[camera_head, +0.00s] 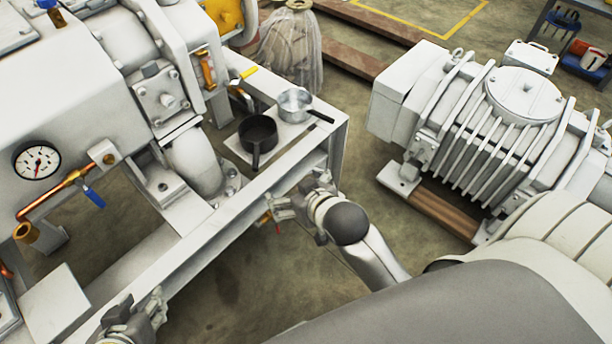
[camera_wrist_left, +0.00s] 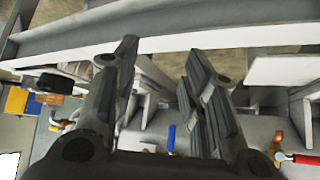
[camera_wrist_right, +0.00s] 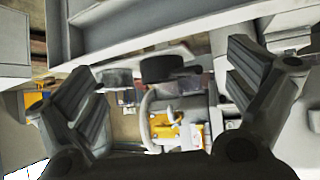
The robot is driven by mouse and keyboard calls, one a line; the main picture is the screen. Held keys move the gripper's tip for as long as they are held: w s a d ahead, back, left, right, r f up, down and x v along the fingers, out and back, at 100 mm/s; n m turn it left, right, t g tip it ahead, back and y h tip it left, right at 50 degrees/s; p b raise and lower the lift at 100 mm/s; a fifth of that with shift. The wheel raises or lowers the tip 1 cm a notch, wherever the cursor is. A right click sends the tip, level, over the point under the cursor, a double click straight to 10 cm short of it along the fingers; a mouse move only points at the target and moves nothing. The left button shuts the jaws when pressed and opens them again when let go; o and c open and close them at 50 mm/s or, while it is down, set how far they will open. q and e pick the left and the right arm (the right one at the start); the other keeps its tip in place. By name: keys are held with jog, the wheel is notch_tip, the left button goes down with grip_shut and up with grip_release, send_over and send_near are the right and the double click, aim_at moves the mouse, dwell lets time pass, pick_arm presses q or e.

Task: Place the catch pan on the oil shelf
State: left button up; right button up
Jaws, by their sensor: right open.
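A dark pan (camera_head: 257,134) with a handle and a silver pan (camera_head: 295,103) with a dark handle sit side by side on a pale plate (camera_head: 284,132) at the end of the machine's frame. I cannot tell which one is the catch pan, or whether this plate is the oil shelf. My right gripper (camera_head: 277,208) is beside the frame's rail, below and apart from the pans. Its fingers are apart and empty in the right wrist view (camera_wrist_right: 168,95). My left gripper (camera_head: 155,302) is at the lower left by the rail, open and empty in the left wrist view (camera_wrist_left: 163,75).
The frame rail (camera_head: 225,215) runs diagonally between my grippers and the machine. A gauge (camera_head: 37,160) and a blue-handled valve (camera_head: 92,197) are at the left. A large finned pump (camera_head: 500,115) stands at the right. Open floor lies between frame and pump.

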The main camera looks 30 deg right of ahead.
jog(key=s+a+n+g+y, duration=0.1)
jog(key=s+g, duration=0.1)
jog(key=s, duration=0.7)
jog(key=shift+s+r, duration=0.15)
jog(key=shift+s, duration=0.25)
pick_arm(q)
jog(key=shift+w, duration=0.1)
